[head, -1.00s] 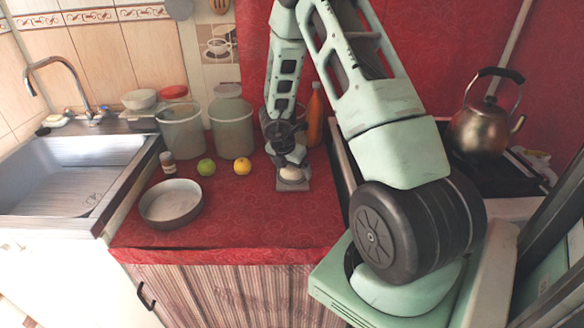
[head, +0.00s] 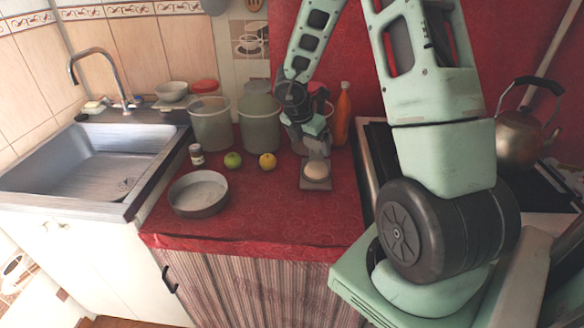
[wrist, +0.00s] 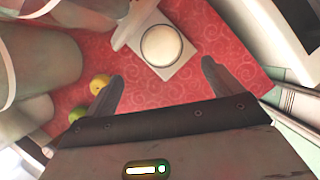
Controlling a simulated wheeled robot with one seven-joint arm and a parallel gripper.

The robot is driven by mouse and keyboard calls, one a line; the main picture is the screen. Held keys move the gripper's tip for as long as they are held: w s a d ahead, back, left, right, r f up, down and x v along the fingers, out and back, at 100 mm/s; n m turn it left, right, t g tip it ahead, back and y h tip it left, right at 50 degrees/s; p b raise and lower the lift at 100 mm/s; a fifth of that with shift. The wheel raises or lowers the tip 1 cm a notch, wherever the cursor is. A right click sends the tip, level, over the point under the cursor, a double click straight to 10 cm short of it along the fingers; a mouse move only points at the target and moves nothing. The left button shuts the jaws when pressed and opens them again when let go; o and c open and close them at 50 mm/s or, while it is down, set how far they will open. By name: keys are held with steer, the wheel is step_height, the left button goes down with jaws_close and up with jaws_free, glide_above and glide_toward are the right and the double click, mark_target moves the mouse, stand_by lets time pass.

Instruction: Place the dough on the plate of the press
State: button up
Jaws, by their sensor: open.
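The dough (head: 317,170) is a pale round lump. It rests on the grey square plate of the press (head: 313,186), toward the right end of the red counter. In the wrist view the dough (wrist: 161,46) lies inside the edges of the plate (wrist: 183,73). My gripper (head: 314,148) is just behind and above the dough in the head view. In the wrist view its two fingers (wrist: 160,84) are spread apart and empty, with a gap to the dough. The rear part of the press is partly hidden behind my gripper in the head view.
A round grey pan (head: 198,195), a green fruit (head: 232,160), a yellow fruit (head: 267,161) and a small jar (head: 197,155) stand to the left. Large canisters (head: 259,122) and an orange bottle (head: 342,115) stand behind. The counter's front is clear.

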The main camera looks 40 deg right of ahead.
steer(key=w+a+r+n+t+y, duration=0.2)
steer(key=a+r+n, duration=0.1)
steer(key=a+n, duration=0.6)
steer(key=w+a+r+n+t+y, duration=0.2)
steer(key=a+r+n, duration=0.1)
steer(key=a+n, duration=0.6)
steer(key=w+a+r+n+t+y, duration=0.1)
steer(key=a+r+n+t+y, duration=0.15)
steer(key=a+n, duration=0.65)
steer(key=s+a+r+n+g+y, duration=0.2)
steer(key=s+a+n+g, duration=0.3)
steer(key=s+a+n, duration=1.25)
steer(key=s+d+n+g+h, duration=0.2)
steer(key=s+d+n, duration=0.3)
steer(key=s+n, duration=0.5)
steer(key=n+h, duration=0.1)
steer(key=n, duration=0.5)
